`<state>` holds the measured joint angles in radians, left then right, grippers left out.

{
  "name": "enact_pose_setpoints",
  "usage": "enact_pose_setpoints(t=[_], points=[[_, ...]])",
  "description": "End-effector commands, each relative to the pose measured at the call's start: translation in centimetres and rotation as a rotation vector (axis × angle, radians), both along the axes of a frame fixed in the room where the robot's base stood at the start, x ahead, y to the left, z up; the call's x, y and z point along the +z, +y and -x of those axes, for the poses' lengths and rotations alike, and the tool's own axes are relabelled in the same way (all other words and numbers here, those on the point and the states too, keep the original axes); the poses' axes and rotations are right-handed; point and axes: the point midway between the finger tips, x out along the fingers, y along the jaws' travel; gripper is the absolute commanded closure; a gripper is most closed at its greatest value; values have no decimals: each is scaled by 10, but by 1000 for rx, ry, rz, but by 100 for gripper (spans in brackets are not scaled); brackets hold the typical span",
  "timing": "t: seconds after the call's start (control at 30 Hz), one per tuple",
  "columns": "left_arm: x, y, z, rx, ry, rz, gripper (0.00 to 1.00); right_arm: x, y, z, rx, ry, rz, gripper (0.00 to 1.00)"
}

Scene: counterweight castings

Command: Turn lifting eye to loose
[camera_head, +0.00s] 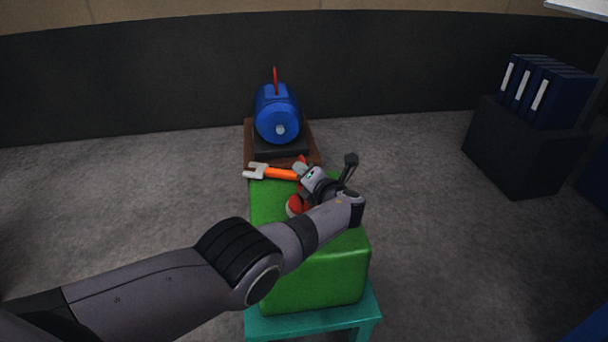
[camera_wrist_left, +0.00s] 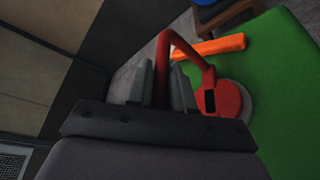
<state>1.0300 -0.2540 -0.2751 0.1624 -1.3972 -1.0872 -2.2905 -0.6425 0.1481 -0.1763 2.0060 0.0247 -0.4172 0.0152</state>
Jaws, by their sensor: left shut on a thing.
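The red lifting eye (camera_wrist_left: 222,100) is on the top face of the green casting (camera_head: 310,275). In the left wrist view, its round base sits on a grey disc and a bent red bar rises from it. My left gripper (camera_wrist_left: 162,85) is shut on that bar, one grey finger on each side. In the head view, my left gripper (camera_head: 301,169) is over the far part of the casting. The lifting eye (camera_head: 294,205) is mostly hidden there by my arm, with only some red showing. My right gripper is in neither view.
A wrench with an orange handle (camera_head: 281,173) lies at the casting's far edge, close to my gripper. A teal stand (camera_head: 300,323) carries the casting. Behind is a blue motor (camera_head: 278,115) on a brown base. A dark cabinet (camera_head: 520,150) with blue binders stands right.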

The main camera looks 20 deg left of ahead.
Motion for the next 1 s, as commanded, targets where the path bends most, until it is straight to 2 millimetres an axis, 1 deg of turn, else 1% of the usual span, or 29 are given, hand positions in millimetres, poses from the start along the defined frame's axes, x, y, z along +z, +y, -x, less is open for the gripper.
enact_pose_setpoints(t=[0.03,0.47,0.5,0.53,0.83,1.0], points=[[-7,-2,3,0,12,7,100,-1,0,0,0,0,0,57],[-7,-2,3,1,12,8,100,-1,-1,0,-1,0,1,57],[-7,-2,3,1,12,8,66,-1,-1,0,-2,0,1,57],[-7,-2,3,1,11,7,58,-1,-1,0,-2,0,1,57],[-1,-1,1,2,3,3,58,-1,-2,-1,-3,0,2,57],[10,0,1,2,1,2,58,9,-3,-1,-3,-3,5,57]])
